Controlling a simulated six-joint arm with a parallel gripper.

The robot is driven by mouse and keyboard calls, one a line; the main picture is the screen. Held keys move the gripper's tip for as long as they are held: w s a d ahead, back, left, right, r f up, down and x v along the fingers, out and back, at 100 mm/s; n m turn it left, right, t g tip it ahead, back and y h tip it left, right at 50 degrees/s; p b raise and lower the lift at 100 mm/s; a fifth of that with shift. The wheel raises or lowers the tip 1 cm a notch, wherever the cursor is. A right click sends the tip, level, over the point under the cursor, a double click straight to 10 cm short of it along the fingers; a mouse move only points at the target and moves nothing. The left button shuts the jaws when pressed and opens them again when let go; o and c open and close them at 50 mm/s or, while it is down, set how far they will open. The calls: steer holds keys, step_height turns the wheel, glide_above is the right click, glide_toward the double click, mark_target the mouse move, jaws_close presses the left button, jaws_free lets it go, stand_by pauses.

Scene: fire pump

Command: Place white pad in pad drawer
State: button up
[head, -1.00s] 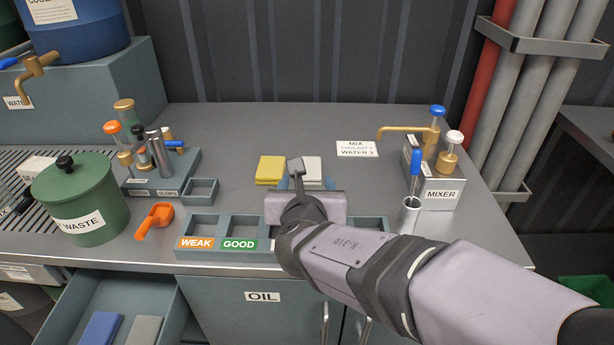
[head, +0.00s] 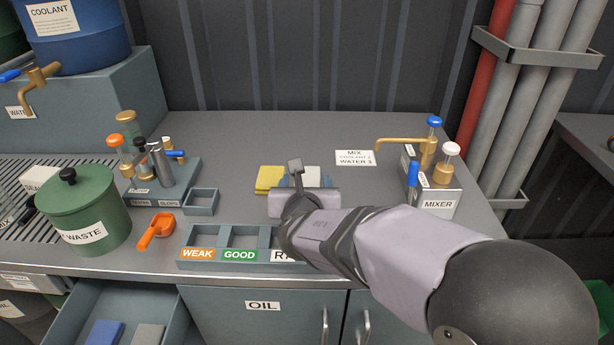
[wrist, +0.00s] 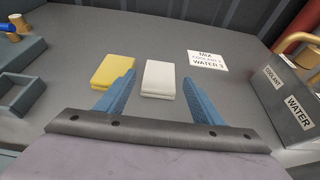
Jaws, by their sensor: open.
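The white pad (wrist: 160,76) lies on the counter and looks like a stack of two. It shows in the head view (head: 308,177) partly hidden behind my gripper. A yellow pad (wrist: 115,70) lies just left of it. My gripper (wrist: 160,90) is open and empty, its two blue fingers pointing toward the white pad, with the pad in the gap between them in the wrist view. I cannot tell how far above the pad it is. An open drawer (head: 72,325) at the lower left holds a blue pad (head: 104,333) and a grey pad (head: 148,335).
A sorting tray (head: 210,265) marked WEAK and GOOD stands at the counter's front edge. An orange scoop (head: 155,230), a green waste bin (head: 85,215) and a small square tray (head: 201,202) stand left. The mixer (head: 438,205) stands right.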

steer(key=shift+x, duration=2.05)
steer(key=shift+p+x, duration=0.5)
steer(key=shift+x, duration=2.05)
steer(key=c, duration=0.9)
steer(key=shift+r, duration=0.15)
step_height(320, 180, up, 10)
steer(key=p, duration=0.3)
step_height(320, 180, up, 15)
steer(key=p, duration=1.6)
glide_above(307, 170)
steer(key=shift+s, duration=0.45)
steer(key=shift+b, duration=0.35)
